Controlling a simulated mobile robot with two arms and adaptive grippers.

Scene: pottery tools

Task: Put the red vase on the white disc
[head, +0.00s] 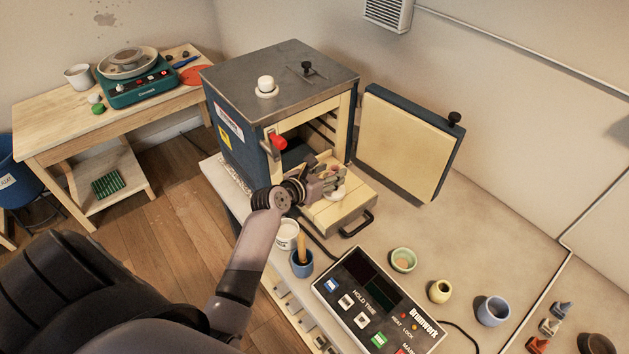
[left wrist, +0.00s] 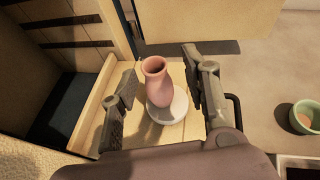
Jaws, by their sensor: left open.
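The red vase (left wrist: 158,82), a pinkish-red bottle with a narrow neck, stands upright on the white disc (left wrist: 178,112) in the left wrist view. The disc lies on the pale pulled-out kiln shelf (head: 345,207). In the head view the vase is mostly hidden behind my fingers, while part of the white disc (head: 338,194) shows. My left gripper (head: 330,180) is open, with one finger on each side of the vase and a visible gap to it in the left wrist view (left wrist: 160,72). My right gripper is not in view.
The kiln (head: 240,120) stands open behind the shelf, its door (head: 410,143) swung right. A control panel (head: 375,305), a green bowl (head: 403,260), a yellow pot (head: 439,291) and a blue pot (head: 492,310) are in front. A side table (head: 50,130) holds a scale.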

